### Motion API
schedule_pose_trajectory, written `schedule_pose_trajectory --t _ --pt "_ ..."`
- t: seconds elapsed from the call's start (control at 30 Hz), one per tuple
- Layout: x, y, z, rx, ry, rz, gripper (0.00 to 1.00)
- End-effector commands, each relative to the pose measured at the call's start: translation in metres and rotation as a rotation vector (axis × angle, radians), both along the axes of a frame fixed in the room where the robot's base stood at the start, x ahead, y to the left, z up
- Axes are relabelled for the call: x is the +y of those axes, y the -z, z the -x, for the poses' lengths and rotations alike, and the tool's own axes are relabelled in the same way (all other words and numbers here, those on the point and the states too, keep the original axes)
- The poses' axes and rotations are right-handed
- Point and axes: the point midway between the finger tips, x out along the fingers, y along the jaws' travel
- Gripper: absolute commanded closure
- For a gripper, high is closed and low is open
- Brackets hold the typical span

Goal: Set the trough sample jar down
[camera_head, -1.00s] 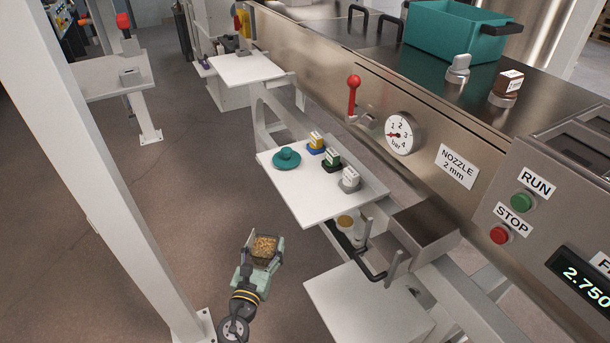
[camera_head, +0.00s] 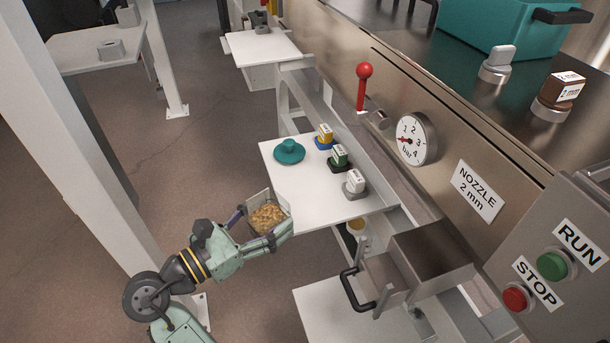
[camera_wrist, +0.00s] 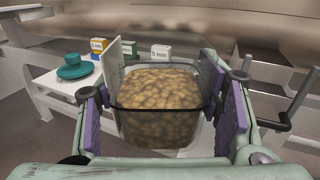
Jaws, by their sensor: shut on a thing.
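The trough sample jar (camera_head: 268,217) is a clear squarish jar full of tan, grainy material, with its top open. My gripper (camera_head: 262,226) is shut on it and holds it upright at the near left edge of the white shelf (camera_head: 290,193). The wrist view shows the jar (camera_wrist: 160,105) between the two purple-padded fingers. A white plate-like piece stands at the jar's left side there. A teal round lid (camera_head: 289,151) lies on the shelf's far left part; it also shows in the wrist view (camera_wrist: 75,68). I cannot tell whether the jar is over the shelf.
Small blocks stand along the shelf's right edge: yellow-blue (camera_head: 324,137), green-black (camera_head: 339,158) and white-grey (camera_head: 355,183). The shelf's middle is bare. A metal box with a black handle (camera_head: 350,288) juts out at the right. A white post (camera_head: 75,150) stands at the left.

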Motion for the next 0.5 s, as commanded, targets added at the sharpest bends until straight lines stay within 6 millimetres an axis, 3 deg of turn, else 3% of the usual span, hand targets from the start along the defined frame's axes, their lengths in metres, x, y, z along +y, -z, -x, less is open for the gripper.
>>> schedule_pose_trajectory --t 0.17,0.5 --pt "-0.014 0.001 -0.025 -0.001 0.006 0.002 0.82" --pt "-0.047 0.007 -0.096 -0.001 0.004 0.001 0.82"
